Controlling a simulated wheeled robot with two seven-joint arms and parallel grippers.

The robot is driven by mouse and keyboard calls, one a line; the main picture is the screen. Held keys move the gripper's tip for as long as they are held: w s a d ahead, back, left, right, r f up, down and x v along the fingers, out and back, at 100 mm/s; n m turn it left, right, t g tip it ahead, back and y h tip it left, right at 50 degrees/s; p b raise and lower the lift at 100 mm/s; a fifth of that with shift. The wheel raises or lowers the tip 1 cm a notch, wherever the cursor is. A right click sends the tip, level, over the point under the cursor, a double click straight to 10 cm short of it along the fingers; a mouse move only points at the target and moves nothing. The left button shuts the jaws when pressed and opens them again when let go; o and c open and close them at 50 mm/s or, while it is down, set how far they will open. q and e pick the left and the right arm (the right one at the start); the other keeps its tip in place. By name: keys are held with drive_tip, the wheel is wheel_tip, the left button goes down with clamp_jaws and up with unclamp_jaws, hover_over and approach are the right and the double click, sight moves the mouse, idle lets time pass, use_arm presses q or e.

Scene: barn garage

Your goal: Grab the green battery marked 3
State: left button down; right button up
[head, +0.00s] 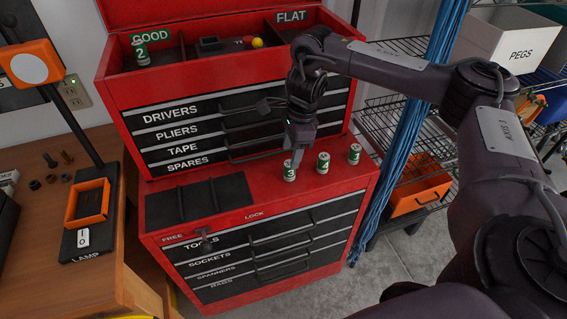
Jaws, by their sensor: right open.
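The green battery marked 3 (290,171) stands upright on the red ledge of the lower tool chest (164,236), leftmost of a row of three. The green batteries marked 4 (322,166) and 1 (354,154) stand to its right. My right gripper (297,158) points down just above battery 3, its open fingertips at or close to the battery's top. I cannot tell whether they touch it. My left gripper is not in view.
Another green battery marked 2 (140,50) stands in the GOOD compartment of the upper red chest (118,91). A dark mat (236,190) lies left of battery 3. A wire shelf (388,121) and blue cables (405,130) are at right. A lamp stands on the wooden bench (40,292).

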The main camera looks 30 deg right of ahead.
sight(290, 171)
drive_tip(key=shift+s+d+r, duration=0.1)
drive_tip(key=shift+d+r, duration=0.15)
drive_tip(key=shift+d, duration=0.25)
drive_tip(key=shift+s+f, duration=0.1)
drive_tip(key=shift+f, duration=0.15)
drive_tip(key=shift+a+f+b, duration=0.15)
drive_tip(key=shift+f+b, duration=0.4)
drive_tip(key=shift+f, duration=0.35)
drive_tip(key=f, duration=0.1)
drive_tip(key=f+p, duration=0.1)
drive_tip(key=w+f, duration=0.1)
drive_tip(key=shift+w+a+f, duration=0.1)
drive_tip(key=shift+a+f, duration=0.2)
drive_tip(key=shift+f, duration=0.1)
drive_tip(key=shift+f+p, duration=0.3)
drive_tip(key=shift+f, duration=0.25)
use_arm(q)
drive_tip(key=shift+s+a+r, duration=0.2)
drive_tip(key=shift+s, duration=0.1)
use_arm(e)
drive_tip(key=c, duration=1.1)
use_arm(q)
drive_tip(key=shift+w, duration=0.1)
use_arm(e)
drive_tip(key=shift+c, duration=0.2)
